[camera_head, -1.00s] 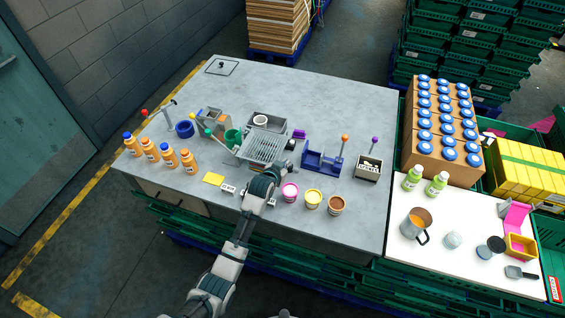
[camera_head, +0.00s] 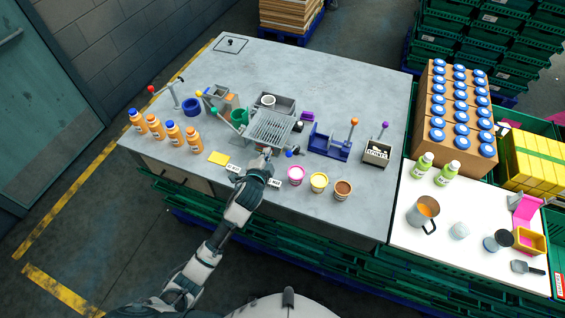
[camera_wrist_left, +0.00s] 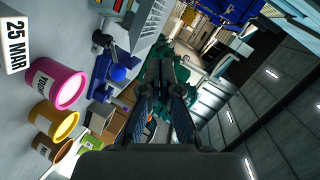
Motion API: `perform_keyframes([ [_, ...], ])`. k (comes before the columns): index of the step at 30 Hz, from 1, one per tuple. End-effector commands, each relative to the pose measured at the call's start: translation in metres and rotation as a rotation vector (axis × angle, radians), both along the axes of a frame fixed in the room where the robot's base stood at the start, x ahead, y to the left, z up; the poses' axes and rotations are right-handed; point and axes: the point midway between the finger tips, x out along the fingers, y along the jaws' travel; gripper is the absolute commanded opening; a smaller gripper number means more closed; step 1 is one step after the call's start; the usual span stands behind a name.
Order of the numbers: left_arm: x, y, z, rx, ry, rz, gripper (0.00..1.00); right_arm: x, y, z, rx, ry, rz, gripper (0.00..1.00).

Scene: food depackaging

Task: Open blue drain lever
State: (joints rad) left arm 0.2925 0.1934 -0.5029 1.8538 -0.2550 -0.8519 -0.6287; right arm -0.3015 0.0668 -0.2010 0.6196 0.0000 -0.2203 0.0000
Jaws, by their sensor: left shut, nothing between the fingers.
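The blue drain lever, with a round blue knob (camera_head: 290,153), sticks out at the front right corner of the grey slatted drain rack (camera_head: 268,128). In the left wrist view the blue knob (camera_wrist_left: 118,74) lies left of my gripper, apart from the fingers. My left gripper (camera_head: 266,153) is just left of the knob, in front of the rack. In the left wrist view my left gripper (camera_wrist_left: 165,62) has its fingers together and nothing between them. The lever's joint is partly hidden in the head view. My right gripper is not in view.
Pink (camera_head: 296,174), yellow (camera_head: 319,181) and brown cups stand at the table's front edge, right of my left arm. A blue press (camera_head: 328,146) stands right of the lever. Several orange bottles (camera_head: 173,132) stand at the left. The table's back is mostly clear.

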Motion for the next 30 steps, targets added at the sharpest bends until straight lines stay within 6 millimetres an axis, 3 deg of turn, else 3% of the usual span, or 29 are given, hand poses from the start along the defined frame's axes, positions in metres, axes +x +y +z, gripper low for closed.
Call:
perform_keyframes([
  [1,-0.007,0.012,-0.024,0.278,-0.096,-0.062,0.0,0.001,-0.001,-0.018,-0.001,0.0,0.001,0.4],
  [6,-0.045,0.018,-0.063,1.215,-0.438,-0.312,0.0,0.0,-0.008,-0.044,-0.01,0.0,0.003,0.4],
  [9,-0.07,0.012,-0.086,1.608,-0.597,-0.431,0.0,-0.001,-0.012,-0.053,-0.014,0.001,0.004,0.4],
  [12,-0.088,0.008,-0.102,1.844,-0.706,-0.504,0.0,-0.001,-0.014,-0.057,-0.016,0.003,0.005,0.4],
  [15,-0.093,0.005,-0.108,1.944,-0.756,-0.533,0.0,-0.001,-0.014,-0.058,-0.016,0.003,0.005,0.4],
  [19,-0.083,-0.001,-0.107,1.958,-0.763,-0.534,0.0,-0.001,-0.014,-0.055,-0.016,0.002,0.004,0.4],
  [30,-0.014,-0.034,-0.109,1.954,-0.759,-0.531,0.0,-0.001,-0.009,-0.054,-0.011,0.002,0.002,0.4],
])
